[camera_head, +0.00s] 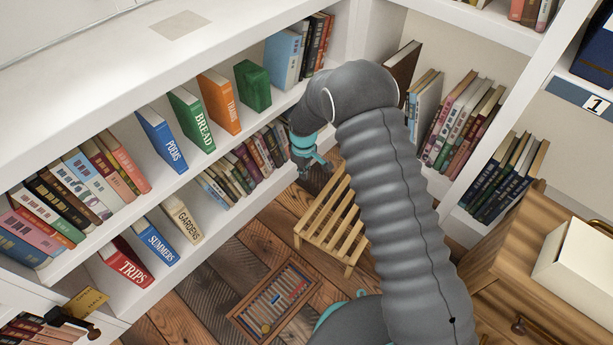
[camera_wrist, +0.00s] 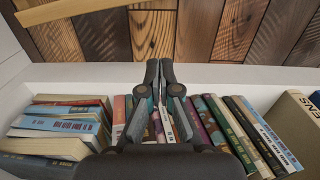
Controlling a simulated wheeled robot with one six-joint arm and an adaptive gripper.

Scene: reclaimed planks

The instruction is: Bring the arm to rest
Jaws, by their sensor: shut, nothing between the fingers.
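My gripper (camera_head: 318,166) hangs at the end of my grey arm, in front of the bookshelf and left of the slatted wooden stool. In the wrist view my gripper (camera_wrist: 159,75) is shut, its two fingers together with nothing between them. Behind the fingers in that view stands a row of books (camera_wrist: 225,120) on a white shelf. The sleeved part of my arm crosses the middle of the head view and hides part of the floor and of the shelves behind it.
The slatted stool (camera_head: 330,222) stands close by my gripper. A framed rack (camera_head: 274,299) with coloured pieces lies on the plank floor (camera_head: 215,278). Titled books such as BREAD (camera_head: 191,119) and SUMMERS (camera_head: 157,242) stand on the left shelves. A wooden cabinet (camera_head: 520,285) bears a white box at the right.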

